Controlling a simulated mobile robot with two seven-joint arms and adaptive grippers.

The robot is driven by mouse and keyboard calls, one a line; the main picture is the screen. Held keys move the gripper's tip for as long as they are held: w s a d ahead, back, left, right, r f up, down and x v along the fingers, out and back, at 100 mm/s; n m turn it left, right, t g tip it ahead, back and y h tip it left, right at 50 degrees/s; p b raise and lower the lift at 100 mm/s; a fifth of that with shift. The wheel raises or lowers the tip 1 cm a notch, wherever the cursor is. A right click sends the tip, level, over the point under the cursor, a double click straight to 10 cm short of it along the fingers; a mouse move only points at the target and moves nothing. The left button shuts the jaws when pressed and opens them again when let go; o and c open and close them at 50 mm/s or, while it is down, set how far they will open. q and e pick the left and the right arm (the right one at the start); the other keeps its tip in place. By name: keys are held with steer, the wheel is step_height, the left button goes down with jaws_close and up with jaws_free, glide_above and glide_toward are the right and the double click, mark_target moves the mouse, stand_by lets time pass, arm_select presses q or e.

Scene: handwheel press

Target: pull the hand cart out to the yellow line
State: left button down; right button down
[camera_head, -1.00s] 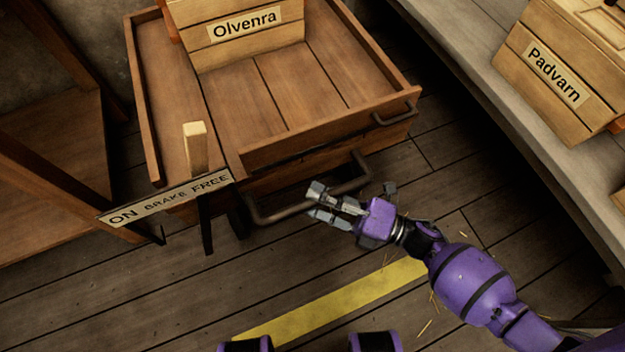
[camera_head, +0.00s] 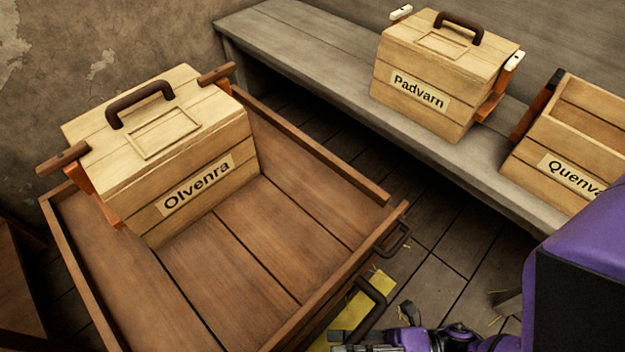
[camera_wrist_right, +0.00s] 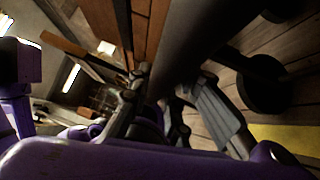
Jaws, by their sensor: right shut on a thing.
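The wooden hand cart (camera_head: 235,270) fills the lower left of the head view, with the crate marked Olvenra standing on its bed. Its dark pull handle (camera_head: 372,300) sticks out from the front, low down. My right gripper (camera_head: 350,348) is at the bottom edge of the head view, partly cut off, at the handle. In the right wrist view its fingers are shut around the dark handle bar (camera_wrist_right: 190,50). Part of the yellow line (camera_head: 378,284) shows beside the cart's front, under the handle; the cart hides some of it. My left gripper is out of view.
A grey bench (camera_head: 300,60) runs along the right, carrying the Padvarn crate (camera_head: 420,100) and an open crate (camera_head: 570,150). A strip of plank floor (camera_head: 440,270) lies free between cart and bench. The brake lever is not visible in the head view.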

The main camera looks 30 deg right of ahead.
steer(key=shift+s+d, duration=0.2)
steer(key=shift+s, duration=0.45)
steer(key=shift+s+d, duration=0.2)
steer(key=shift+s, duration=0.4)
steer(key=c, duration=1.6)
jaws_free()
steer(key=v, duration=1.2)
